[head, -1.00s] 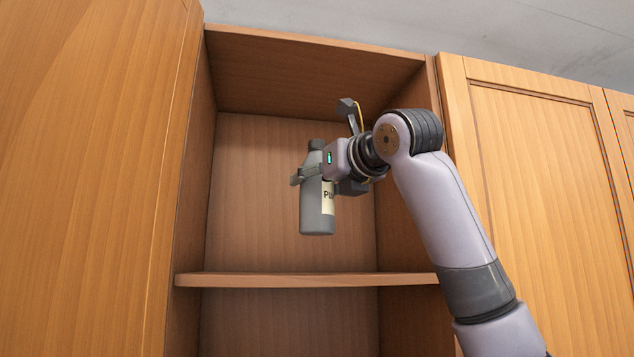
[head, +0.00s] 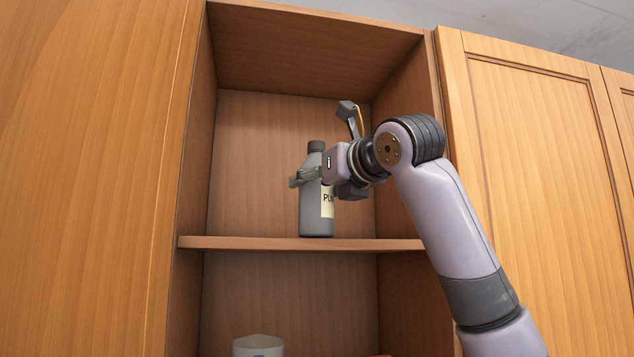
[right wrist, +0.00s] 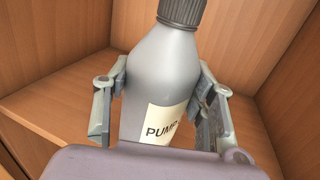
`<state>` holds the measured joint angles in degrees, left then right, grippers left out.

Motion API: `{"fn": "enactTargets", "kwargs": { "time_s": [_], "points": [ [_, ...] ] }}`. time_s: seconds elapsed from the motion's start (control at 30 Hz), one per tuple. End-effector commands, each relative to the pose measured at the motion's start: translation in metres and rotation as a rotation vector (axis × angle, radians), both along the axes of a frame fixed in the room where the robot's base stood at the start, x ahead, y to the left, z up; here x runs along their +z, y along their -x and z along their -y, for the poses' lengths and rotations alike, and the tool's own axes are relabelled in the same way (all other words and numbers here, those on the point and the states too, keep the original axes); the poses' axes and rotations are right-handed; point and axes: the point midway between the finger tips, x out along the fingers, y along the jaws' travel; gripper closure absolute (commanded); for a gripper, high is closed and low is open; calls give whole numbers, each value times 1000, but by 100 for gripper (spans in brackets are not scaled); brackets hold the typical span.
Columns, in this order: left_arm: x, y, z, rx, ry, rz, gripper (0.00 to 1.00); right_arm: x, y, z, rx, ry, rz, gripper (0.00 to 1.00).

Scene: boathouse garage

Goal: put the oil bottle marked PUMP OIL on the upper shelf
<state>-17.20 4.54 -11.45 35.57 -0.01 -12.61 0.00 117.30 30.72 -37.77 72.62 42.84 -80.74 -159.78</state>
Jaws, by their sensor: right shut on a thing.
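The grey oil bottle (head: 314,214) with a dark cap stands upright at the upper shelf (head: 250,243) of the open cabinet. Its base appears at the level of the shelf board; I cannot tell for certain whether it touches. Its cream label reads "PU" in the head view and "PUMP" in the right wrist view, where the bottle (right wrist: 160,85) fills the middle. My right gripper (head: 306,177) is shut on the bottle's body, with one finger on each side (right wrist: 165,100). My left gripper is not in view.
The upper compartment is otherwise empty, with free room left of the bottle. Cabinet side walls (head: 192,150) bound it. Below, a whitish container (head: 258,346) and a red thing (head: 378,355) show at the bottom edge. A closed door (head: 545,170) is at right.

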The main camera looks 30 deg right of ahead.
Motion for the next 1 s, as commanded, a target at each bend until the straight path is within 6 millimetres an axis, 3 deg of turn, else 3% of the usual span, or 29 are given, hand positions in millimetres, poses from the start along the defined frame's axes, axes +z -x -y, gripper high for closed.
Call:
{"fn": "enactTargets", "kwargs": {
  "time_s": [0.53,0.57,0.9,1.0],
  "points": [
    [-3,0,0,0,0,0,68,-4,0,0,1,1,2,89],
    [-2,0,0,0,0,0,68,-4,0,0,1,0,3,48],
    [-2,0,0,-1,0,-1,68,-4,0,0,0,0,1,26],
    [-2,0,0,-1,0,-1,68,-4,0,0,0,0,0,26]
  ]
}}
